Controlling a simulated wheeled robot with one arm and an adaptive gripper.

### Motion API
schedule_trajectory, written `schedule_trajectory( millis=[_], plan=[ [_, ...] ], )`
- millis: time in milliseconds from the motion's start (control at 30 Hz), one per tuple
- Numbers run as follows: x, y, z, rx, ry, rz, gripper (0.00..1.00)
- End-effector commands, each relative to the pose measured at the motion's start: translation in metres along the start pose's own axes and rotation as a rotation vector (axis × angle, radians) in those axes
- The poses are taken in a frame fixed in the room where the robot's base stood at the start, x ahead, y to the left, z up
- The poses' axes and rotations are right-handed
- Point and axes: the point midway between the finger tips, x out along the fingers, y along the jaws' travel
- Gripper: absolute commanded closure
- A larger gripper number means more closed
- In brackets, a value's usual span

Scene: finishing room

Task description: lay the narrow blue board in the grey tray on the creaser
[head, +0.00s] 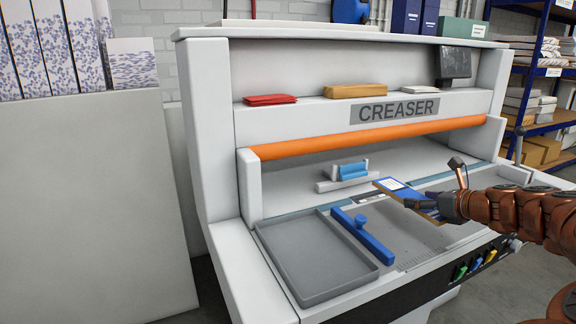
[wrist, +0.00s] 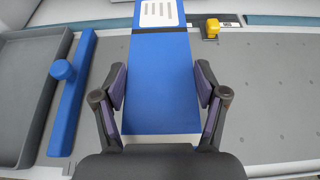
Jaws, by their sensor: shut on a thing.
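The narrow blue board (wrist: 160,95) with a white printed label at its far end is between the two fingers of my gripper (wrist: 162,92) in the wrist view. In the head view, my gripper (head: 447,203) is shut on the board (head: 408,198) and holds it over the right part of the creaser's bed. The grey tray (head: 316,296) lies empty on the left of the creaser (head: 215,115). The tray's right part also shows at the left edge of the wrist view (wrist: 66,45). My gripper is to the right of the tray, apart from it.
A blue bar with a round knob (head: 362,236) lies just right of the tray, between it and the board. An orange roller (head: 370,137) spans the creaser above the bed. A yellow knob (wrist: 212,27) sits beyond the board. A large grey panel (head: 90,190) stands at the left.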

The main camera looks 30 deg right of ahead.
Motion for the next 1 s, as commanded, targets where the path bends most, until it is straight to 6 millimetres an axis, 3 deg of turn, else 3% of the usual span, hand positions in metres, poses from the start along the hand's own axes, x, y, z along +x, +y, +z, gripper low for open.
schedule_trajectory(
  millis=[67, 700, 1000],
  plan=[
    [-0.001, 0.000, 0.002, 0.000, 0.000, 0.000, 0.69],
    [-0.043, 0.000, 0.106, 0.000, 0.000, 0.000, 0.69],
    [-0.048, 0.000, 0.118, 0.000, 0.000, 0.000, 0.69]
  ],
)
